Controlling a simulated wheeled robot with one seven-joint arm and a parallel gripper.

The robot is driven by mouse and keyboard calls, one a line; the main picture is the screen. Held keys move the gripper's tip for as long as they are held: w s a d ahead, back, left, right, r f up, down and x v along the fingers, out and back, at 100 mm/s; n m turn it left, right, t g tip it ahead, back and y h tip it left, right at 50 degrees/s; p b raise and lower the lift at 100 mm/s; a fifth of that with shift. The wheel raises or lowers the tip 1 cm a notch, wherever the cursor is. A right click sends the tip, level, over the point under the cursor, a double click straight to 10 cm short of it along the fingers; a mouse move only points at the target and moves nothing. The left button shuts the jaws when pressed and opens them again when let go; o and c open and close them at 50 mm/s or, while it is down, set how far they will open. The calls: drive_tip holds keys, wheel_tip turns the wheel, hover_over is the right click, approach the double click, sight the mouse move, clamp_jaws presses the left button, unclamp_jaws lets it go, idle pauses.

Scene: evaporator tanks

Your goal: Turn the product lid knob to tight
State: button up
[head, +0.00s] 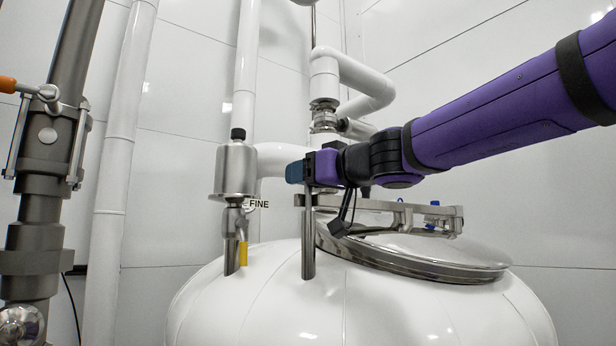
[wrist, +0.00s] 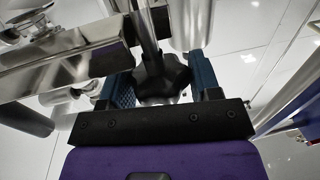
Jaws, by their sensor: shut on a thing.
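The black lobed knob (wrist: 162,82) sits on an upright metal rod in the wrist view. My gripper (wrist: 160,88) has its blue finger pads on either side of the knob and is shut on it. In the head view my gripper (head: 295,173) is at the left end of the lid's metal bar (head: 400,214), and it hides the knob there. The round steel lid (head: 430,256) lies on top of the white tank (head: 250,310) and looks closed.
A steel canister fitting (head: 236,170) with a FINE tag (head: 258,204) stands left of my gripper. White pipes (head: 324,75) rise behind it. A dark metal pipe (head: 40,210) stands at the far left. A blue-topped fitting (head: 434,212) is on the lid's right side.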

drive_tip(key=shift+m+t+h, duration=0.8)
drive_tip(key=shift+m+h, duration=0.1)
drive_tip(key=shift+h, duration=0.2)
drive_tip(key=shift+m+t+h, duration=0.6)
drive_tip(key=shift+m+h, duration=0.1)
drive_tip(key=shift+h, duration=0.3)
drive_tip(key=shift+m+t+h, duration=0.8)
drive_tip(key=shift+m+h, duration=0.9)
drive_tip(key=shift+h, duration=0.8)
drive_tip(key=m+h, duration=0.3)
drive_tip(key=h, duration=0.2)
drive_tip(key=m+g+h, duration=0.1)
drive_tip(key=m+h, duration=0.2)
drive_tip(key=h, duration=0.2)
drive_tip(key=shift+a+m, duration=0.1)
drive_tip(key=shift+m, duration=0.2)
drive_tip(key=shift+m+g+h, duration=3.1)
drive_tip(key=shift+g+h, duration=0.1)
drive_tip(key=shift+h, duration=0.6)
drive_tip(key=shift+s+r+m+g+h, duration=0.1)
drive_tip(key=shift+m+g+h, duration=0.5)
drive_tip(key=shift+m+g, duration=0.5)
drive_tip(key=shift+m+g+h, duration=0.6)
drive_tip(key=shift+m+g, duration=0.1)
drive_tip(key=shift+g, duration=0.8)
drive_tip(key=shift+m+g+h, duration=0.4)
drive_tip(key=shift+m+g, duration=1)
drive_tip(key=shift+g, duration=0.7)
drive_tip(key=o, duration=0.9)
